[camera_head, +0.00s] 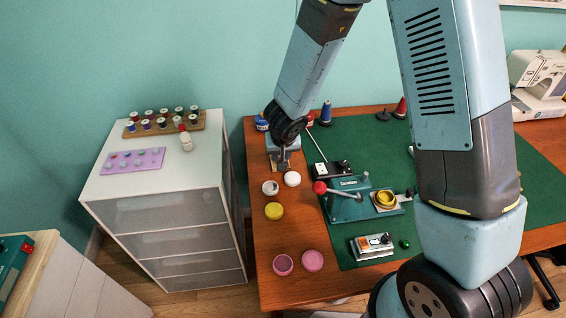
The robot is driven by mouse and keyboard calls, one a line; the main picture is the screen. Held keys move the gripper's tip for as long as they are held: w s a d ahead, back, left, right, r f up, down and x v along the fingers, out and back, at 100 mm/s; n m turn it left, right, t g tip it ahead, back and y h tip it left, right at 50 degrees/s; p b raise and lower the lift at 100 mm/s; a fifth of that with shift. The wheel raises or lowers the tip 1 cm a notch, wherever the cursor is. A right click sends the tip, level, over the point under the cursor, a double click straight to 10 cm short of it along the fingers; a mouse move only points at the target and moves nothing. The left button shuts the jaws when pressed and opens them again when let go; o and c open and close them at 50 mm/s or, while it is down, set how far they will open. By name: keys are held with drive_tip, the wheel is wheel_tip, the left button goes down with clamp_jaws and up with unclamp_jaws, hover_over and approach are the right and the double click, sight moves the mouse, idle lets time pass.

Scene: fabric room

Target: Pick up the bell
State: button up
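I cannot make out a bell for certain in the head view; it may be hidden behind my arm or too small to tell. My gripper (282,166) points down at the back left of the wooden table (267,237), close to the white round lid (292,179) and an open white pot (270,188). A small tan and light-blue object shows behind and around the gripper, partly covered by it. The fingers are too small to tell whether they are open or shut, or touching anything.
A green mat (352,146) carries a teal press (345,206) with a red-knobbed lever and a silver box (372,246). A yellow pot (274,211) and pink pots (283,264) line the left edge. A white drawer cabinet (165,205) with thread spools (162,124) stands left, across a gap.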

drive_tip(key=shift+x, duration=2)
drive_tip(key=shift+c, duration=0.3)
clamp_jaws()
